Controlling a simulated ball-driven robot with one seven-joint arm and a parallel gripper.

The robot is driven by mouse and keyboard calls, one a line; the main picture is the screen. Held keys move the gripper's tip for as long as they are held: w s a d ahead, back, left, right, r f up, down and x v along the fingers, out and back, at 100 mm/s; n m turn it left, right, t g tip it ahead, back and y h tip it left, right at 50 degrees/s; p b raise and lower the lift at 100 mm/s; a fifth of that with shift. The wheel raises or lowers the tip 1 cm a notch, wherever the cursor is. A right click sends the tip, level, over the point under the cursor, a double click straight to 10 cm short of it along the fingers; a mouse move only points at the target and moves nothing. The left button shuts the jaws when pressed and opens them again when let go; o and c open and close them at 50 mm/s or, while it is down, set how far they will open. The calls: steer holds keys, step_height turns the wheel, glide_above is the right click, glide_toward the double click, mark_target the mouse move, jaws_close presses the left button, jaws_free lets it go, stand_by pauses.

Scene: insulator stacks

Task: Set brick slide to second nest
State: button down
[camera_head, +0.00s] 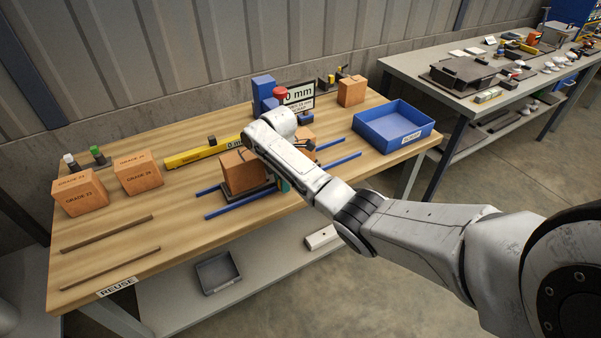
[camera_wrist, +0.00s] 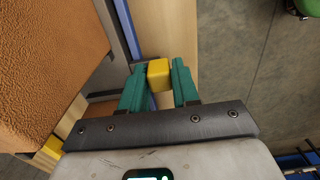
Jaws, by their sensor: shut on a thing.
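An orange brick (camera_head: 242,172) sits on a dark slide plate (camera_head: 249,193) between two blue rails (camera_head: 238,205) on the wooden bench. In the wrist view the brick (camera_wrist: 45,65) fills the left side, close beside my gripper. My gripper (camera_wrist: 158,84) has its green fingers shut on a small yellow knob (camera_wrist: 158,75). In the head view my arm hides most of my gripper (camera_head: 284,185); only a bit of green shows at the front right of the brick. Another brick (camera_head: 308,138) shows partly behind my arm. I cannot make out the nests.
A yellow bar (camera_head: 203,153) lies behind the rails. A blue bin (camera_head: 393,125) stands on the right, and a sign reading "0 mm" (camera_head: 300,94) at the back. Two bricks (camera_head: 80,194) (camera_head: 138,173) stand on the left. The rails beyond my arm look clear.

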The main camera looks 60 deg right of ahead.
steer(key=shift+w+a+p, duration=0.2)
steer(key=shift+w+a, duration=0.45)
steer(key=shift+a, duration=0.35)
steer(key=shift+w+a+p, duration=0.15)
steer(key=shift+w+a, duration=0.45)
steer(key=shift+a, duration=0.4)
steer(key=c, duration=1)
jaws_free()
steer(key=shift+w+a, duration=0.1)
steer(key=shift+a, duration=0.1)
steer(key=shift+o, duration=0.4)
steer(key=shift+d, duration=0.1)
steer(key=shift+r, duration=0.6)
step_height(320, 180, up, 10)
steer(key=shift+f+b, duration=0.2)
steer(key=shift+b, duration=0.15)
